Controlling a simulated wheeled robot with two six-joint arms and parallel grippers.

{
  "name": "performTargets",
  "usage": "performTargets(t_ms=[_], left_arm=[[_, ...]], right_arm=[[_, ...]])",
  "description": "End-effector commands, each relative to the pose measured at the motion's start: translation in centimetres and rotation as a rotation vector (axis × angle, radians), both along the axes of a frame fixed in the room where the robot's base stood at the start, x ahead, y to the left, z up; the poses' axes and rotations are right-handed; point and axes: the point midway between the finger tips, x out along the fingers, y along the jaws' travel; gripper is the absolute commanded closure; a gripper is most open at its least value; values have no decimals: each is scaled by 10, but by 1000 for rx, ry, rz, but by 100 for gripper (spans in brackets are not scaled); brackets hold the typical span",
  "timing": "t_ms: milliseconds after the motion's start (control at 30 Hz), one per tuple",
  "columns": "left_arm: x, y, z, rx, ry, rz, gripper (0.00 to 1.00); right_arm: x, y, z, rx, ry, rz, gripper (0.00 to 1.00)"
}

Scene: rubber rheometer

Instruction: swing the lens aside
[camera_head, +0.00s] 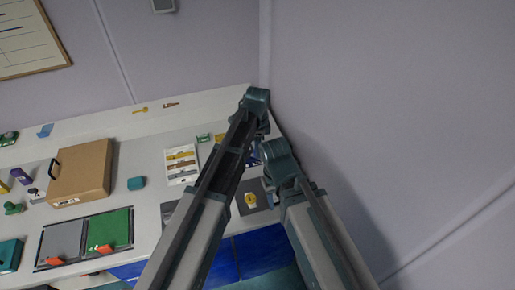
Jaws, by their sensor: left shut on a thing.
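My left gripper (262,133) is at the back right end of the bench, below the teal wrist of my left arm. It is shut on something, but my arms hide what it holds. I cannot make out the lens in this view. My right gripper (268,190) is nearer, just below the teal wrist of my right arm. It is small and partly hidden, so I cannot tell whether it is open or shut.
The white bench (150,212) holds a brown case (82,172), a green panel (110,229), a grey panel (62,241), a printed card (181,164) and a teal block (136,183). A wall (390,110) closes off the right.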

Motion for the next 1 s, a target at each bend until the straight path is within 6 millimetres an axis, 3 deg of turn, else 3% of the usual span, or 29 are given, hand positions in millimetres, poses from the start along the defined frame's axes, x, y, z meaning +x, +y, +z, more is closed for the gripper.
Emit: performTargets(t_ms=[133, 167, 300, 733, 1000], left_arm=[[0, 0, 0, 0, 0, 1, 100], [0, 0, 0, 0, 0, 1, 59], [0, 0, 0, 0, 0, 1, 34], [0, 0, 4, 0, 0, 1, 34], [0, 0, 28, 0, 0, 1, 34]], right_arm=[[0, 0, 0, 0, 0, 0, 50], [0, 0, 0, 0, 0, 0, 50], [0, 0, 0, 0, 0, 0, 50], [0, 0, 4, 0, 0, -1, 50], [0, 0, 28, 1, 0, -4, 50]])
